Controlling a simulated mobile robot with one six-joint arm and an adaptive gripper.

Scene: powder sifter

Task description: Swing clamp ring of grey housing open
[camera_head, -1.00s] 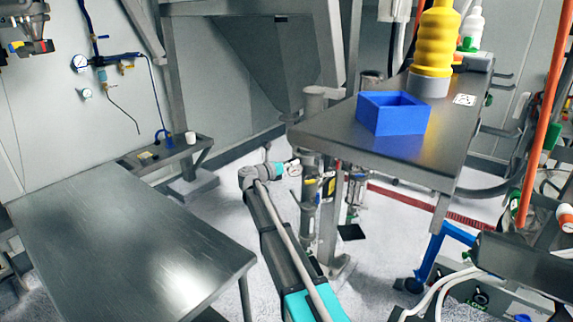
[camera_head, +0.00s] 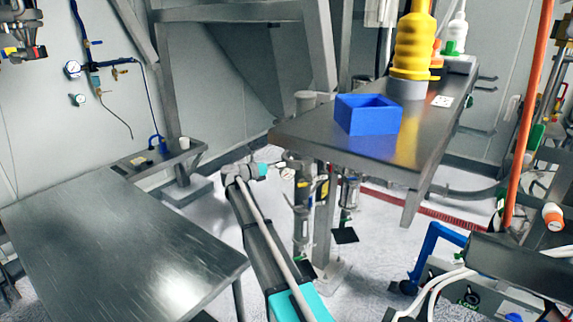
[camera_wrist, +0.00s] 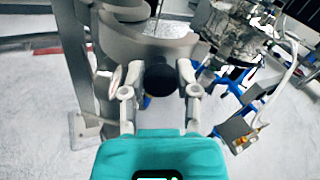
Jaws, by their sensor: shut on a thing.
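A grey rounded housing (camera_wrist: 120,48) with a curved band fills the upper middle of the wrist view. Its top looks open, with a pale shiny surface inside. A dark round knob (camera_wrist: 160,79) stands out from its near side. My gripper (camera_wrist: 160,92) is shut on this knob, one finger on each side. I cannot tell from here how far the clamp ring is swung. In the head view my gripper (camera_head: 286,173) is small, beside the upright equipment under the table's left end, and its grip is unclear there.
A steel table (camera_head: 430,143) with a blue open box (camera_head: 368,116) and a yellow ribbed container (camera_head: 412,45) stands above and right of my gripper. Another steel table (camera_head: 120,235) is at the left. A blue-framed cart (camera_head: 425,250) stands right. Pale floor lies between.

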